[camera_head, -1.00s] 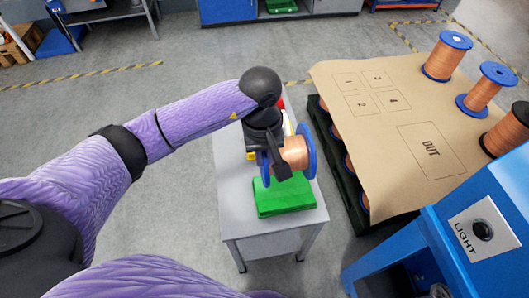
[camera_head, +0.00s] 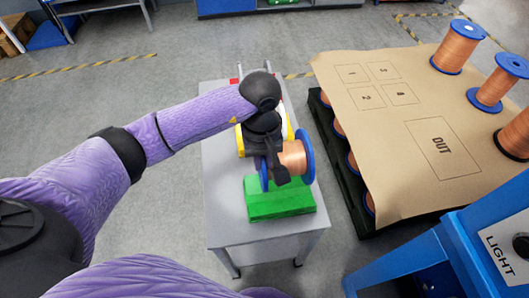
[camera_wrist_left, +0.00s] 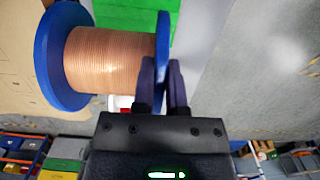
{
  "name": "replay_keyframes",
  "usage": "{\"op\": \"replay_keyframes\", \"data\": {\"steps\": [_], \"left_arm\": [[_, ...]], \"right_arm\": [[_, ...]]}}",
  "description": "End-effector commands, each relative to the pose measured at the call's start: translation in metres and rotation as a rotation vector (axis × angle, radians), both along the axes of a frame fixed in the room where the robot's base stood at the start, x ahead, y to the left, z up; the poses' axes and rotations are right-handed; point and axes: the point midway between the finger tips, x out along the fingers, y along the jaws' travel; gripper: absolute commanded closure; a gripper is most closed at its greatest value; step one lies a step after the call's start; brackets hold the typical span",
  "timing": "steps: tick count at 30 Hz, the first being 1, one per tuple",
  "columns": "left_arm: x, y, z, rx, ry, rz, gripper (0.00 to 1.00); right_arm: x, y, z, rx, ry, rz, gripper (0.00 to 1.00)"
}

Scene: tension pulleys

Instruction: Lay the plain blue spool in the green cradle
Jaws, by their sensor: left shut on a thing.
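The blue spool (camera_head: 293,157) has blue end flanges and copper-coloured wire; it also shows large in the left wrist view (camera_wrist_left: 110,60). My left gripper (camera_head: 275,178) is shut on one blue flange, and its two fingers (camera_wrist_left: 162,78) straddle that flange's edge. The spool's axis lies roughly level. The green cradle (camera_head: 282,208) sits on the grey table, just below the spool in the head view; part of it shows behind the spool in the left wrist view (camera_wrist_left: 122,14). I cannot tell whether spool and cradle touch. My right gripper is not in view.
The grey table (camera_head: 224,205) carries a yellow item (camera_head: 240,140) behind my gripper. To the right, a brown sheet (camera_head: 400,130) marked OUT lies over a pallet of spools, with several spools standing on it. A blue machine (camera_head: 440,245) marked LIGHT stands front right.

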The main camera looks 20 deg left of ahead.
Motion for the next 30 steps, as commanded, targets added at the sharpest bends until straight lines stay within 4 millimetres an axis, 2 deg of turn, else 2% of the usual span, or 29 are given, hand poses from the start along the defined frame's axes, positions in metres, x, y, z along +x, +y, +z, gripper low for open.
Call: {"op": "replay_keyframes", "data": {"steps": [1,2,10,14,30], "left_arm": [[0.001,0.000,-0.013,-0.002,0.001,0.000,1.00],[0.001,0.000,-0.015,-0.003,0.002,0.000,1.00],[0.001,0.000,-0.017,-0.003,0.002,0.000,1.00],[0.001,-0.001,-0.024,-0.003,0.003,0.000,1.00],[0.001,0.000,-0.086,-0.002,0.005,0.000,1.00]], "right_arm": [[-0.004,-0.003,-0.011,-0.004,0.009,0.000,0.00],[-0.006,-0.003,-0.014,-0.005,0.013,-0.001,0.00],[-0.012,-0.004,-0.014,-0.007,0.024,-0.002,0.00],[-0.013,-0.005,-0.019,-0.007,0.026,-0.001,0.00],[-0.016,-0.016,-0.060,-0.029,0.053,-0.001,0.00]]}}
